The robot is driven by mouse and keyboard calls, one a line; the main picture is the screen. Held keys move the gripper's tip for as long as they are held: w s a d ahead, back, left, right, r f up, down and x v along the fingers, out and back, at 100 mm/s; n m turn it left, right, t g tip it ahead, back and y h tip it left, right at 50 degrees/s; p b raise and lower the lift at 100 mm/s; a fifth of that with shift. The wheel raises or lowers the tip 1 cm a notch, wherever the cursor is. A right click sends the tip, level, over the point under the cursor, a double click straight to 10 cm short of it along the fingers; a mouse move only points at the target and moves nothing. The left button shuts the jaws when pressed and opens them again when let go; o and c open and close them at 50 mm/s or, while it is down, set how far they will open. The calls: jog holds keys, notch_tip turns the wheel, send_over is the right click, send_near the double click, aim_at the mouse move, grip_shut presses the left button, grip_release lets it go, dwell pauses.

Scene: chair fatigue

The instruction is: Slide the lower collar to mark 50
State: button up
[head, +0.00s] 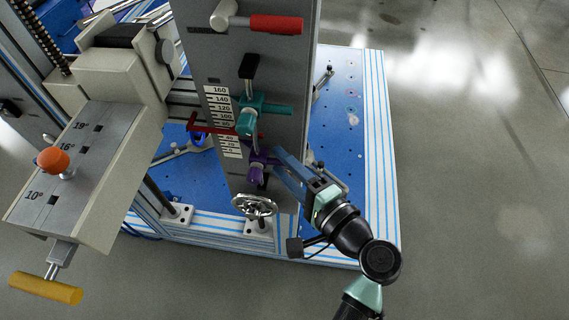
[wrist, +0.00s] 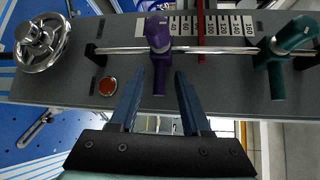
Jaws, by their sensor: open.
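The purple lower collar (head: 256,168) sits low on a vertical rod in front of the grey panel, near the low end of the number scale. In the wrist view the purple collar (wrist: 158,36) has a handle pointing toward me. My gripper (head: 278,160) is open at the collar from the right. In the wrist view its two blue fingers (wrist: 158,78) stand on either side of the handle, with gaps visible. The scale (wrist: 220,26) runs up to 160; its small marks near the purple collar are hard to read.
A teal collar (head: 262,107) sits higher on the same rod. A red bar (wrist: 201,30) crosses the scale between the collars. A handwheel (head: 254,205) is below the purple collar. A red-handled lever (head: 270,24) is at the top. Open floor (head: 470,200) lies to the right.

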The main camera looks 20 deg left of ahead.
jog(key=v, duration=1.3)
jog(key=shift+p, duration=0.3)
jog(key=shift+a, duration=0.1)
